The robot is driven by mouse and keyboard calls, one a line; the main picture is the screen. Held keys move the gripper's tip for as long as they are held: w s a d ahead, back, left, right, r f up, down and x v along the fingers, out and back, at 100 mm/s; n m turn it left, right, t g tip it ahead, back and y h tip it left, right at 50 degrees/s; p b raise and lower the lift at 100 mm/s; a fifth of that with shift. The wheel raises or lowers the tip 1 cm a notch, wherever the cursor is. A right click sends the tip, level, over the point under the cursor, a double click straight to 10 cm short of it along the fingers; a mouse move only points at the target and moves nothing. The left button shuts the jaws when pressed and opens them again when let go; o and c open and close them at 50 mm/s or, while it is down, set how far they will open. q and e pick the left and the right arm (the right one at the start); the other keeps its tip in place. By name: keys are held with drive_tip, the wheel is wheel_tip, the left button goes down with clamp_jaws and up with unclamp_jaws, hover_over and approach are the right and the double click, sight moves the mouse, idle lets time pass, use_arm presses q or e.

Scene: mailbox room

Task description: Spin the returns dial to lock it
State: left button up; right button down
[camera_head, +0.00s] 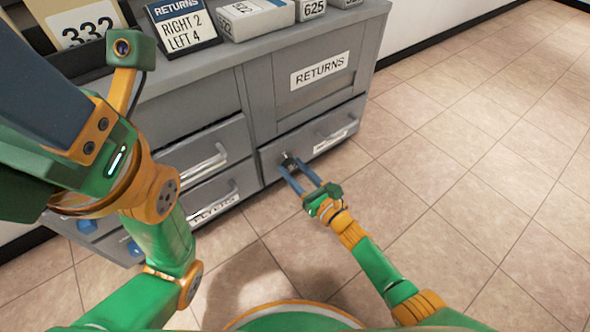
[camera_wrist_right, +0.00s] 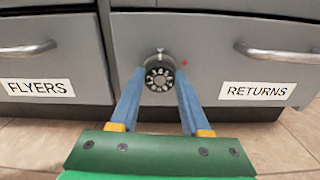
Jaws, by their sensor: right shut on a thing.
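The returns dial (camera_head: 288,159) is a small dark round knob with light marks on the front of the lower right drawer (camera_head: 334,143). In the right wrist view the dial (camera_wrist_right: 159,76) faces me, with a small grey pointer above it and a red dot at its upper right. My right gripper (camera_head: 290,164) has its blue fingers on either side of the dial, shut on it. A card (camera_head: 181,23) on top reads "RETURNS RIGHT 2 LEFT 4". My left gripper (camera_head: 45,90) is raised close to the head camera; its fingertips are cut off.
The drawer has a metal bar handle (camera_wrist_right: 279,53) and a RETURNS label (camera_wrist_right: 257,91). A FLYERS drawer (camera_wrist_right: 55,60) is at its left. A RETURNS door (camera_head: 315,95) is above. Parcels (camera_head: 255,16) lie on the cabinet. The tiled floor (camera_head: 460,170) at right is clear.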

drive_tip(key=m, duration=0.4)
drive_tip(key=shift+m, duration=0.3)
drive_tip(key=m, duration=0.9)
drive_tip(key=shift+w+d+f, duration=0.1)
drive_tip(key=m, duration=0.3)
drive_tip(key=shift+m, duration=0.3)
drive_tip(key=m, duration=0.3)
drive_tip(key=shift+m, duration=0.3)
drive_tip(key=m, duration=0.4)
drive_tip(key=shift+f+m, duration=0.1)
drive_tip(key=shift+m, duration=0.2)
drive_tip(key=m, duration=0.4)
drive_tip(key=shift+p, duration=0.35)
drive_tip(key=shift+m, duration=2.5)
